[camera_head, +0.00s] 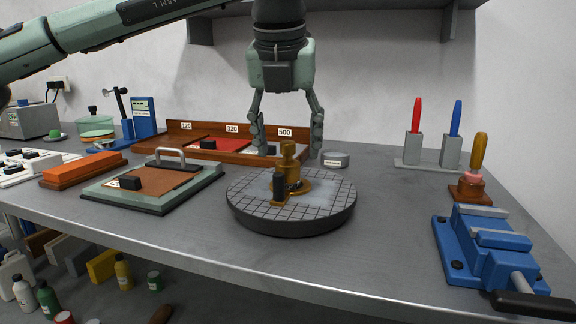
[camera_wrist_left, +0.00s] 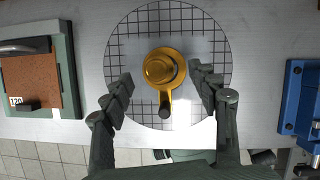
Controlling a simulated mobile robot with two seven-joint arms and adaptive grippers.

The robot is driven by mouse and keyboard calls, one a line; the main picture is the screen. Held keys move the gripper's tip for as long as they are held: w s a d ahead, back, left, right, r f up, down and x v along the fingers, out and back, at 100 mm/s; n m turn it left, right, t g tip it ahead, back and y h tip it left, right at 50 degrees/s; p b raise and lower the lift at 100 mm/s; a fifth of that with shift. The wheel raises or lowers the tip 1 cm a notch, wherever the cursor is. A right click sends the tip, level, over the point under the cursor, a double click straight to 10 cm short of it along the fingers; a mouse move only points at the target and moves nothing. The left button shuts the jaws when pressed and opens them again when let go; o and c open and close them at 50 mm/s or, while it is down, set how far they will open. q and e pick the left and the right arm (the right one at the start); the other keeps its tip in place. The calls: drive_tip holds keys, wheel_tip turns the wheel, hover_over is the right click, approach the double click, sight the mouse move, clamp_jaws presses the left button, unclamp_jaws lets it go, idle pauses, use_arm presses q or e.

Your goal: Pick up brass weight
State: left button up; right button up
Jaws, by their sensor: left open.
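The brass weight (camera_head: 289,170) stands upright on a round disc with a gridded top (camera_head: 325,200). It has a knob on top, and a brass arm with a dark upright piece (camera_head: 279,186) lies at its front. In the left wrist view the brass weight (camera_wrist_left: 160,68) is seen from above, between and beyond the fingers. My left gripper (camera_head: 290,150) is open and points down over the weight, one finger to each side, with no contact that I can make out. It also shows in the left wrist view (camera_wrist_left: 161,88). My right gripper is not in view.
A blue vise (camera_head: 490,245) stands at the right. A wooden-handled tool (camera_head: 477,165) and red and blue tools in grey holders (camera_head: 414,145) stand behind it. A handled board (camera_head: 150,185) lies left of the disc. A wooden rack (camera_head: 225,140) stands behind. The front tabletop is clear.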

sight(287, 145)
use_arm(q)
drive_tip(key=x, duration=0.4)
drive_tip(key=shift+a, duration=0.15)
drive_tip(key=shift+c, duration=0.5)
drive_tip(key=shift+r, duration=0.1)
clamp_jaws()
